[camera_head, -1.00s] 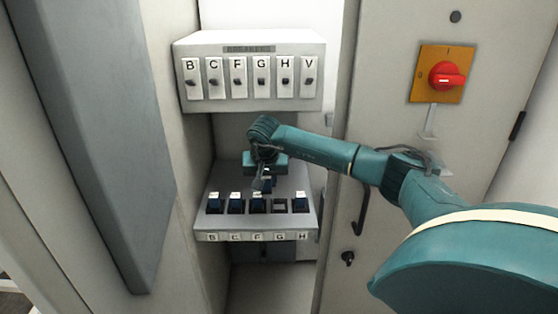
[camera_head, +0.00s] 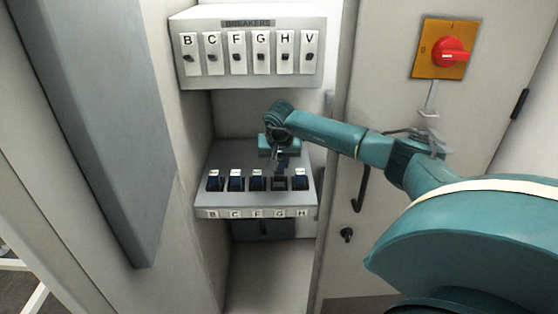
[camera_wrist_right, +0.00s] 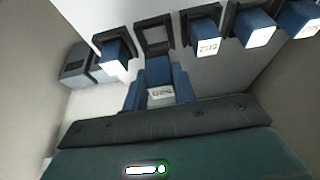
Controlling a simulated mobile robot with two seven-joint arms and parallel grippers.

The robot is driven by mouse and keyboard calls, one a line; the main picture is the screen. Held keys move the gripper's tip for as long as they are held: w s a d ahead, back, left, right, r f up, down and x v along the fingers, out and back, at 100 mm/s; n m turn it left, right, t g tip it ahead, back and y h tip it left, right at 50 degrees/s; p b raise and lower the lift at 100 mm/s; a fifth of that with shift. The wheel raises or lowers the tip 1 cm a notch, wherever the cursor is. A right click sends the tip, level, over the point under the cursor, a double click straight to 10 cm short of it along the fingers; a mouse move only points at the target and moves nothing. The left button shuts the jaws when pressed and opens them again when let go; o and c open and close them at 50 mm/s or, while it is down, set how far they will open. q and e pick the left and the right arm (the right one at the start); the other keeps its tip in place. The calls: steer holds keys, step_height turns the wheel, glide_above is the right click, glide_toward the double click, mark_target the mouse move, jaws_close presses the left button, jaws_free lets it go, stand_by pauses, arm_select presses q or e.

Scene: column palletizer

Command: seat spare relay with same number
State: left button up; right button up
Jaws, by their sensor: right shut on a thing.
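My right gripper (camera_head: 280,160) is shut on a blue relay (camera_wrist_right: 160,70) with a white label, whose print is too small to read surely. In the head view the relay (camera_head: 282,163) is just behind and above the empty dark socket (camera_head: 279,184) over label G. The empty socket also shows in the wrist view (camera_wrist_right: 154,37), just beyond the relay and apart from it. Blue relays sit in the B (camera_head: 214,181), C (camera_head: 236,181), F (camera_head: 257,181) and H (camera_head: 300,180) sockets. My left gripper is not in view.
The relay shelf (camera_head: 240,203) lies in a narrow bay between cabinet walls. A breaker box (camera_head: 250,75) with several lettered switches overhangs it. A red rotary switch (camera_head: 450,52) is on the right door, above a door handle (camera_head: 360,188).

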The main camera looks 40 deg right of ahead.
mark_target(279, 171)
steer(key=shift+f+b, duration=0.75)
steer(key=shift+f, duration=0.45)
steer(key=shift+f+b, duration=0.75)
steer(key=shift+f, duration=0.3)
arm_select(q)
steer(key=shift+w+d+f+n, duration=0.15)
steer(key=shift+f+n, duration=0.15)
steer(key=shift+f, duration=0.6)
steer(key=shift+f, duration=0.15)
arm_select(e)
steer(key=shift+f, duration=0.2)
steer(key=o, duration=1.1)
steer(key=shift+c, duration=0.2)
